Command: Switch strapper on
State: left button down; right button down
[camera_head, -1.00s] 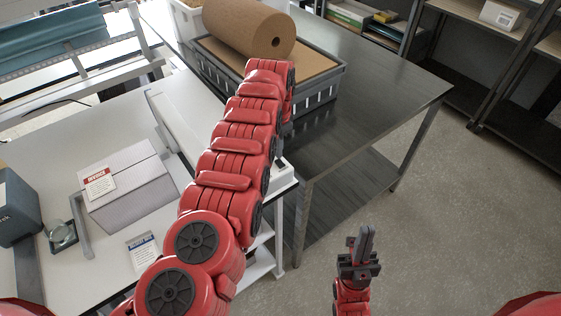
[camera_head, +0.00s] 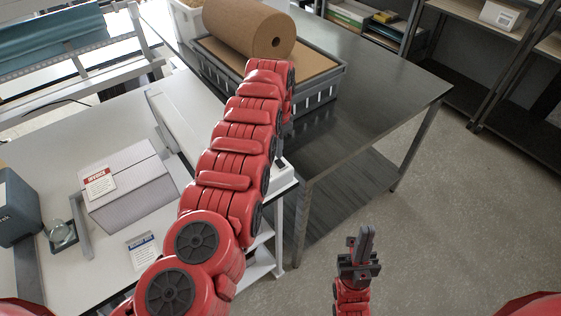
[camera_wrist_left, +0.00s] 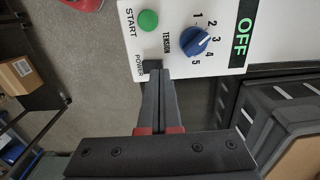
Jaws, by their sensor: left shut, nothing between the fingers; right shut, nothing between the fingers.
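The strapper's white control panel (camera_wrist_left: 181,38) fills the top middle of the left wrist view. It carries a green START button (camera_wrist_left: 148,21), a blue TENSION dial (camera_wrist_left: 194,41) and a black POWER switch (camera_wrist_left: 152,65). A green sign (camera_wrist_left: 242,36) on it reads OFF. My left gripper (camera_wrist_left: 157,78) is shut and empty, with its fingertips right at the POWER switch; I cannot tell whether they touch it. In the head view my left arm hides the panel and most of that gripper. My right gripper (camera_head: 364,243) is shut and empty over the floor.
A closed box (camera_head: 128,192) with an invoice stands on the white table (camera_head: 100,262). A dark metal table (camera_head: 385,90) holds a grey tray (camera_head: 322,92) and a brown paper roll (camera_head: 245,28). Shelves stand at the back right. The floor around my right gripper is clear.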

pick_arm(q)
jog(key=shift+f+b, duration=0.4)
jog(key=shift+f, duration=0.45)
dwell(0.6)
jog(key=shift+s+f, duration=0.1)
jog(key=shift+f, duration=0.15)
jog(key=shift+r, duration=0.1)
jog(key=shift+r+p, duration=0.55)
jog(key=shift+r, duration=0.6)
notch_tip(320, 180, up, 2)
jog(key=shift+r, duration=1.35)
